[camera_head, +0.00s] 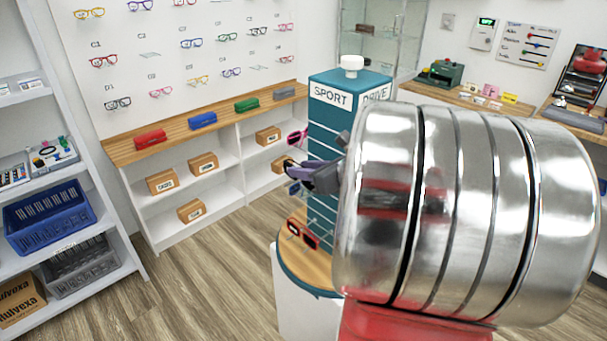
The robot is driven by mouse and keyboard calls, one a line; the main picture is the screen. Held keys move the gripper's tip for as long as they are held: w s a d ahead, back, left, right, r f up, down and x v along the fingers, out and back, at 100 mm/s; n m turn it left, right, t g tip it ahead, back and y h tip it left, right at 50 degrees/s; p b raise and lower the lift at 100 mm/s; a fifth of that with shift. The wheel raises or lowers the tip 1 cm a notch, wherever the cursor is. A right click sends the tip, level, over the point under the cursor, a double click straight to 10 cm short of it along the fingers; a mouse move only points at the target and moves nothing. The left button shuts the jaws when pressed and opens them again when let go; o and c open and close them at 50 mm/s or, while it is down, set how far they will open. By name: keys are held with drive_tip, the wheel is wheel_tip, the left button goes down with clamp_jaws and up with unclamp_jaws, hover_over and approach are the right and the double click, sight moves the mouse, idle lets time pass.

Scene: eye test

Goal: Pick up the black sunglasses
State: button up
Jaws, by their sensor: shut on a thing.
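My gripper (304,171) is in front of the left side of the teal display stand (322,140), marked SPORT and DRIVE. It is shut on a small dark thing at its tips, which looks like the black sunglasses (289,163). Only a small part of them shows; the gripper hides the rest. I cannot tell whether they are clear of the stand. My large metal arm link covers the stand's right side.
Pink glasses (298,138) are just above the gripper on the stand, and blue ones (294,188) just below. Red-framed sunglasses (302,234) are lower, near the round wooden base (308,275). A white shelf unit (225,185) stands behind. Open floor (220,285) lies left.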

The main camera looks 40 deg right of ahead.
sight(305, 167)
wheel_tip(305, 167, up, 9)
idle(0.4)
drive_tip(key=shift+s, duration=0.1)
idle(0.4)
